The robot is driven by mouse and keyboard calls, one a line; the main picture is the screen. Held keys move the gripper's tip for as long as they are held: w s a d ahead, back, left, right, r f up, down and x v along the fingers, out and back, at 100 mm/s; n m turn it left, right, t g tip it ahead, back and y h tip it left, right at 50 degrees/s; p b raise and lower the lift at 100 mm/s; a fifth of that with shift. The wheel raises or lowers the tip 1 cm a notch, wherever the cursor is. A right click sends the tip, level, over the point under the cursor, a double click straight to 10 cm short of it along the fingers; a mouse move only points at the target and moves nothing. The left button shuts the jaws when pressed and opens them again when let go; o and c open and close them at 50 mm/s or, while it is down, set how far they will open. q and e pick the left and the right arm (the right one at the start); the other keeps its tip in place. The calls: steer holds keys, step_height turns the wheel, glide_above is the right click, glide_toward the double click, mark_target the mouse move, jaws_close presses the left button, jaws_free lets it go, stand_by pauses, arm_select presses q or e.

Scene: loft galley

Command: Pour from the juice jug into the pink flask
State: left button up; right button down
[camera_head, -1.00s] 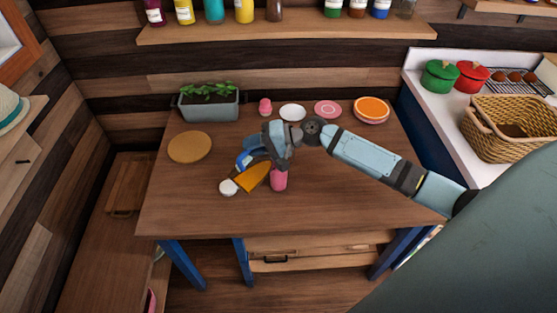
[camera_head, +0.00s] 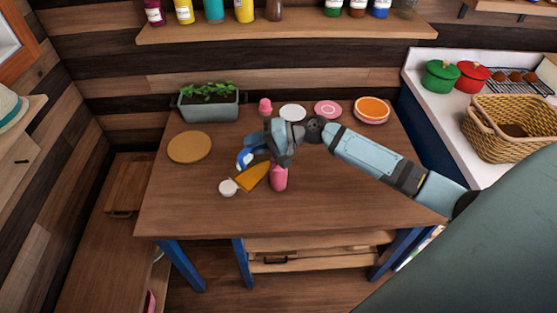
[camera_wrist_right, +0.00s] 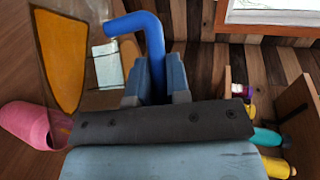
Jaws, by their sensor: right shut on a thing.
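The juice jug (camera_head: 252,178) is clear, with orange juice inside and a blue handle. It is tilted above the table, and it also shows in the right wrist view (camera_wrist_right: 62,60). My right gripper (camera_wrist_right: 158,80) is shut on the blue handle. The pink flask (camera_head: 279,180) stands upright on the table, just right of the jug in the head view. In the right wrist view the flask (camera_wrist_right: 28,122) has its mouth close to the jug. Whether juice is flowing cannot be made out. My left gripper is not in view.
On the wooden table (camera_head: 330,210) are a round cork mat (camera_head: 190,147), a planter (camera_head: 208,104), a small white round item (camera_head: 228,188), a pink bottle (camera_head: 265,106) and plates (camera_head: 328,109) at the back. The table's front is clear.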

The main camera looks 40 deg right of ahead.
steer(key=shift+w+d+r+m+y+b, duration=0.15)
steer(key=shift+d+r+m+y+b, duration=0.1)
steer(key=shift+d+b, duration=0.3)
steer(key=shift+w+d+r+m+y+b, duration=0.15)
steer(key=shift+d+r+y+b, duration=0.2)
steer(key=shift+b, duration=0.3)
stand_by(2.4)
